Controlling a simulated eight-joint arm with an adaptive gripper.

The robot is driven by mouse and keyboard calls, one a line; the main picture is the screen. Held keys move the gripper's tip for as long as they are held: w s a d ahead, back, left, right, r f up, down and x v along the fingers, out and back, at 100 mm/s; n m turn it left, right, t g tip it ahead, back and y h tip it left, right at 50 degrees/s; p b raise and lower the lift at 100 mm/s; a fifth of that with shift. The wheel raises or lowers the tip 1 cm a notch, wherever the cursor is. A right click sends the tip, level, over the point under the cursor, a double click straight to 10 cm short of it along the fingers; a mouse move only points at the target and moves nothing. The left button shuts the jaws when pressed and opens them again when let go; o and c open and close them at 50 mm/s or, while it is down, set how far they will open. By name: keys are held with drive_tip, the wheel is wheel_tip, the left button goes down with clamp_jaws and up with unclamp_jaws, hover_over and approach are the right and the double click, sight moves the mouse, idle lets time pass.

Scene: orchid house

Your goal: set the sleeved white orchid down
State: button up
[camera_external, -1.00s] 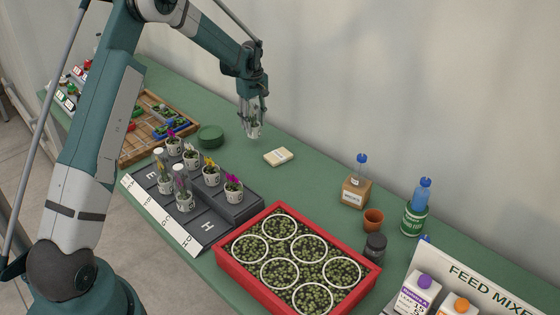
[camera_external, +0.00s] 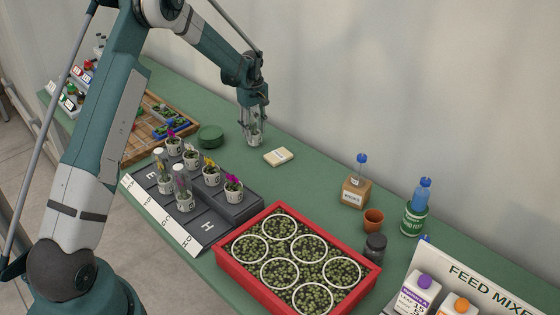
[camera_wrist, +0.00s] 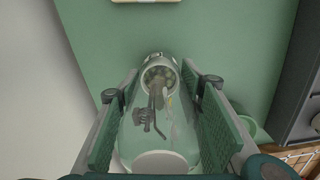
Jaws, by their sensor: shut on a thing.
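The sleeved white orchid (camera_external: 254,138) is a small pot in a clear sleeve. My gripper (camera_external: 253,120) is shut on it, with one finger on each side of the sleeve. In the wrist view the clear sleeve (camera_wrist: 158,130) lies between the finger pads, with the pot and its pebbles (camera_wrist: 160,75) at the far end. The orchid is upright and its bottom is at or very close to the green bench (camera_external: 310,178); I cannot tell whether it touches.
A cream block (camera_external: 278,157) lies just right of the orchid, and a dark green round stack (camera_external: 211,136) stands to its left. A stepped grey rack (camera_external: 225,209) with several potted orchids is in front. Bare bench lies behind the red tray (camera_external: 225,267).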

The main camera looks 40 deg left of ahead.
drive_tip(key=shift+f, duration=0.15)
drive_tip(key=o, duration=1)
wheel_tip(320, 180, up, 12)
drive_tip(key=shift+r, duration=0.2)
idle(0.5)
drive_tip(key=shift+d+r, duration=0.1)
